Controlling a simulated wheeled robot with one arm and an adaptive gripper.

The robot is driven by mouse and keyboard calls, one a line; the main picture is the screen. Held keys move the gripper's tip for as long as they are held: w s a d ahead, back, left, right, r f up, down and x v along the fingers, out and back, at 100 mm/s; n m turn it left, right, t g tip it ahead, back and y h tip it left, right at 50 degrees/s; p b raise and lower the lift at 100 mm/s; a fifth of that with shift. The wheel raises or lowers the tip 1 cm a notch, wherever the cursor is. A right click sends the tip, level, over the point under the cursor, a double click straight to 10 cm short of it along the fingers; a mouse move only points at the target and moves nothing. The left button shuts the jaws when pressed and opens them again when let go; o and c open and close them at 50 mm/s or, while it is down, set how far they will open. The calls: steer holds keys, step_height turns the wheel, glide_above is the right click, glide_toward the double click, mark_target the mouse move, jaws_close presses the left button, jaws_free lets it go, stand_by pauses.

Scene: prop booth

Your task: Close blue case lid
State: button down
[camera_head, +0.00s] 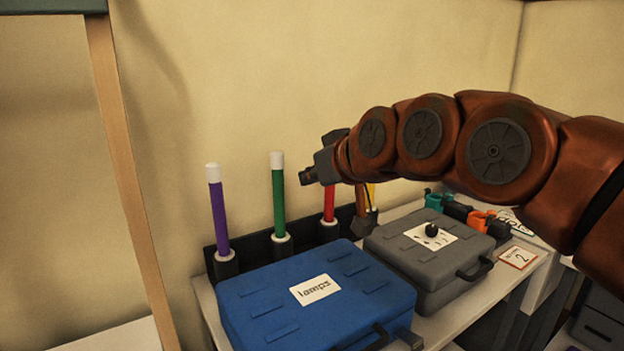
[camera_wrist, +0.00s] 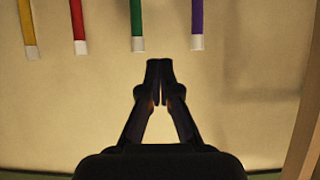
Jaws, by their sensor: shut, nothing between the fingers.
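The blue case (camera_head: 275,300) lies on the white table in the head view, with a "lamps" label on its lid. The lid (camera_head: 350,265) lies down flat over the case, and I see no gap. A dark handle and latch show at its front right corner. My gripper (camera_head: 307,178) is above the blue case, apart from it, near the red stick. In the wrist view, my gripper (camera_wrist: 160,66) is shut with its fingertips together and empty. The blue case does not show in the wrist view.
A grey case (camera_head: 390,250) with a dark knob on top sits right of the blue one. Behind stand purple (camera_head: 219,215), green (camera_head: 279,205) and red (camera_head: 329,203) sticks in a dark rack. Coloured clips (camera_head: 480,219) and a "2" card (camera_head: 518,257) lie right. A wooden post (camera_head: 130,180) stands left.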

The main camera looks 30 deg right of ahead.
step_height(320, 180, up, 9)
steer(key=shift+r, duration=0.2)
stand_by(0.5)
